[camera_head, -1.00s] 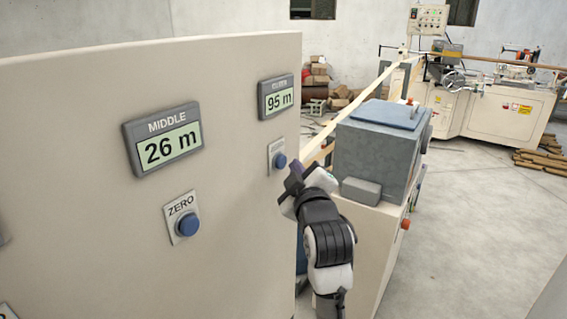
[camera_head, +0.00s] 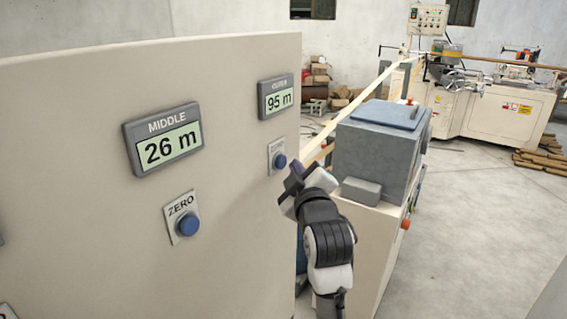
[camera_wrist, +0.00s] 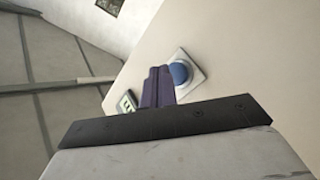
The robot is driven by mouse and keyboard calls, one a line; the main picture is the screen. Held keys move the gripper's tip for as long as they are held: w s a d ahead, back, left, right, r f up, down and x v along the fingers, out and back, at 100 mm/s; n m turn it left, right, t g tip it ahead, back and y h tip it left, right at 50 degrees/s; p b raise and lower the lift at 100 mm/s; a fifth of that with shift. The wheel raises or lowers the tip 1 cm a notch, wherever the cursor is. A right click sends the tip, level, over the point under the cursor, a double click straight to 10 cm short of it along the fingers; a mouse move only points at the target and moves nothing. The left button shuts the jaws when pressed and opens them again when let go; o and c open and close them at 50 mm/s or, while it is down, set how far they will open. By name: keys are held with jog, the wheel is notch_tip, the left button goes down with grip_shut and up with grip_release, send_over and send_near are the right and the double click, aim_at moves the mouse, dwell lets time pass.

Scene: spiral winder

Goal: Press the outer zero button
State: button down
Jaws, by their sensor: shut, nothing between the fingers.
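The outer display (camera_head: 277,97) on the beige panel reads 95 m. Below it is the outer zero button (camera_head: 280,161), a blue round cap on a light square plate. The button also shows in the wrist view (camera_wrist: 181,72), just right of my fingertips. My gripper (camera_head: 291,178) is shut and empty, a little below and right of the button in the head view. In the wrist view its dark fingers (camera_wrist: 158,75) point toward the panel beside the button. I cannot tell whether they touch it.
The middle display (camera_head: 163,139) reads 26 m, with its own blue zero button (camera_head: 187,225) below it. A grey box-shaped machine part (camera_head: 375,150) stands close right of my arm. Open floor (camera_head: 470,220) lies further right.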

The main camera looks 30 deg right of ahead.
jog(key=shift+w, duration=0.2)
jog(key=shift+w+a, duration=0.15)
jog(key=shift+w, duration=0.05)
jog(key=shift+w+a, duration=0.15)
jog(key=shift+w, duration=0.25)
dwell(1.1)
jog(key=shift+s, duration=0.15)
jog(key=shift+s+d+b, duration=0.3)
jog(key=shift+s+b, duration=0.05)
jog(key=shift+s, duration=0.25)
jog(key=shift+s+d+b, duration=0.2)
jog(key=shift+s+d, duration=0.1)
jog(key=shift+s, duration=0.5)
jog(key=shift+s+d+b, duration=0.2)
jog(key=shift+s+d, duration=0.15)
jog(key=shift+s, duration=0.4)
jog(key=shift+s+d+b, duration=0.2)
jog(key=shift+s+d, duration=0.1)
jog(key=shift+s, duration=0.5)
